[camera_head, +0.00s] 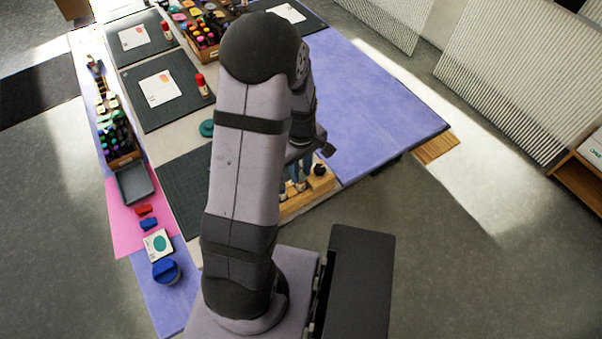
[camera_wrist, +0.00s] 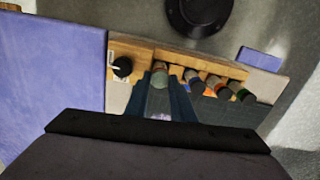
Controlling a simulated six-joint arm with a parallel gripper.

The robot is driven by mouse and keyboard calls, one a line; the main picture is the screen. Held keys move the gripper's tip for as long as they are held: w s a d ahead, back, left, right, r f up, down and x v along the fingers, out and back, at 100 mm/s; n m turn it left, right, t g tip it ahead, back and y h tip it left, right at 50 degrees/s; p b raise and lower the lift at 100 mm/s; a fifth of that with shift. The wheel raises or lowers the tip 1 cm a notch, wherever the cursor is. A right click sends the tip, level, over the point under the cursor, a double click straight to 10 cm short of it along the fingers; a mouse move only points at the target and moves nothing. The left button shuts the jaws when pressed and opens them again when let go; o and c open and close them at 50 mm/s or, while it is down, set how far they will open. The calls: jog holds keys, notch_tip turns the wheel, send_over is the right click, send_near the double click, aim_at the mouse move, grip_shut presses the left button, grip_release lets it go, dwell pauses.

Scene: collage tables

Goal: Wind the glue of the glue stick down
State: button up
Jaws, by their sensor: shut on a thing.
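My gripper (camera_wrist: 161,84) shows in the wrist view with its two blue-grey fingers closed around a pale grey-green round-ended piece (camera_wrist: 160,76), which looks like the glue stick. The piece sits at the wooden stand (camera_wrist: 138,57), beside its black knob (camera_wrist: 122,66). The rest of it is hidden between the fingers, and I cannot tell how far its glue stands out. In the head view my arm hides most of the gripper, with the wooden stand (camera_head: 310,200) and its black knob (camera_head: 320,169) just below it.
Several dark, coloured-ended sticks (camera_wrist: 212,82) stand in the stand to the right of my fingers. Red-capped sticks (camera_head: 201,86) stand on dark mats (camera_head: 142,117). A grey tray (camera_head: 134,184) and blue jar (camera_head: 166,271) lie left. The purple table (camera_head: 375,105) at right is clear.

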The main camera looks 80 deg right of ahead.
jog(key=shift+n, duration=0.4)
jog(key=n, duration=0.3)
jog(key=shift+p, duration=0.35)
jog(key=shift+n, duration=0.9)
jog(key=n+p, duration=0.1)
jog(key=n, duration=0.1)
jog(key=shift+n, duration=1.4)
